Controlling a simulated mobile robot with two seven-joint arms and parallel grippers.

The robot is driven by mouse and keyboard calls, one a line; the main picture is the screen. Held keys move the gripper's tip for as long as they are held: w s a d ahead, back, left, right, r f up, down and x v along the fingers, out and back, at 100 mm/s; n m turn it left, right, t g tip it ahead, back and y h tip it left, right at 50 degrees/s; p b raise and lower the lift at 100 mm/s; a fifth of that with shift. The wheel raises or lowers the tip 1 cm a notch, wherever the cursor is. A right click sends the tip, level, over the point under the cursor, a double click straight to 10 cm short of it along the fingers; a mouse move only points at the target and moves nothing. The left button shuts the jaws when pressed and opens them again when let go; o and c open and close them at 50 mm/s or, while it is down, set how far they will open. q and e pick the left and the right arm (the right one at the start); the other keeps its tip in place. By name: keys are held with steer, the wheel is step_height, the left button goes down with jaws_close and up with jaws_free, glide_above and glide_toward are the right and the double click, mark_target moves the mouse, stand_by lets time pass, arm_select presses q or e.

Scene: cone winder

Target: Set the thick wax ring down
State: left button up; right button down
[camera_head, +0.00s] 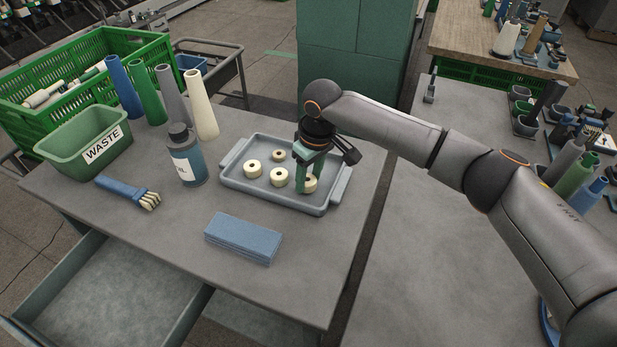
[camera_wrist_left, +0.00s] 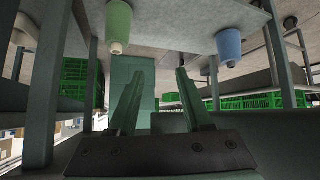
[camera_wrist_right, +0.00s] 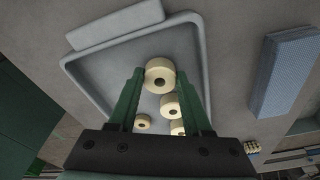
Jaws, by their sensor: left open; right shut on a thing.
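My right gripper (camera_head: 307,188) is over the right part of a grey-blue tray (camera_head: 237,192) and is shut on a cream wax ring (camera_head: 311,186). In the right wrist view this ring (camera_wrist_right: 160,76) sits between the fingertips (camera_wrist_right: 160,72). I cannot tell whether it touches the tray floor. Three other cream rings lie in the tray: one on the left (camera_head: 252,168), one at the back (camera_head: 279,155) and one in the middle (camera_head: 279,177). My left gripper (camera_wrist_left: 156,85) is open and empty in the left wrist view. It is not in the head view.
A blue cloth stack (camera_head: 243,238) lies in front of the tray. An oil bottle (camera_head: 187,157), a blue-handled brush (camera_head: 128,192), a green waste bin (camera_head: 84,140) and several cones (camera_head: 201,104) stand or lie to the left. The table's front is mostly clear.

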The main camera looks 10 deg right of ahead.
steer(key=shift+f, duration=0.35)
steer(key=shift+f, duration=0.1)
steer(key=shift+c, duration=1.7)
jaws_free()
step_height(320, 180, up, 12)
steer(key=s, duration=0.1)
steer(key=shift+s+d+p, duration=0.2)
steer(key=shift+d+p, duration=0.1)
steer(key=shift+d, duration=0.15)
